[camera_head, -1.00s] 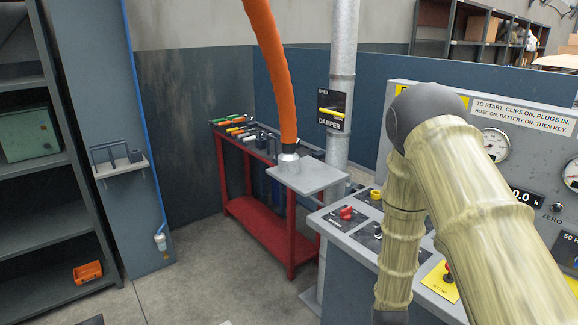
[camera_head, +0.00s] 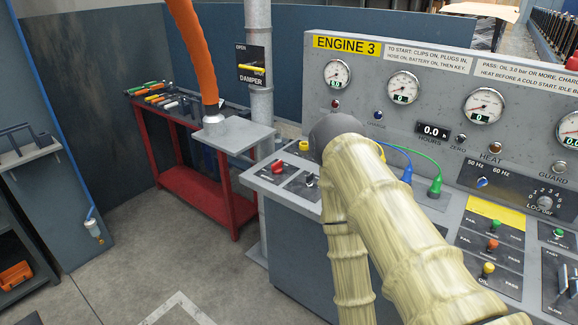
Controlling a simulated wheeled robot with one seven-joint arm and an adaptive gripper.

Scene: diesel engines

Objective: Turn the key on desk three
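The desk marked ENGINE 3 (camera_head: 346,44) fills the right half of the view, with gauges on its upright panel and controls on its sloping top. At the left end of the top are a red rotary handle (camera_head: 278,167) and a small dark switch with a light tip (camera_head: 311,181). I cannot tell whether that switch is the key. My pale, bamboo-like arm (camera_head: 385,215) crosses in front of the desk and hides part of its top. My gripper is out of view, below the bottom edge.
A blue plug (camera_head: 407,174) and a green plug (camera_head: 435,186) with cables stand on the desk. An orange hose (camera_head: 192,50) hangs onto a grey shelf (camera_head: 236,134) beside the damper post (camera_head: 259,100). A red tool cart (camera_head: 190,182) stands behind.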

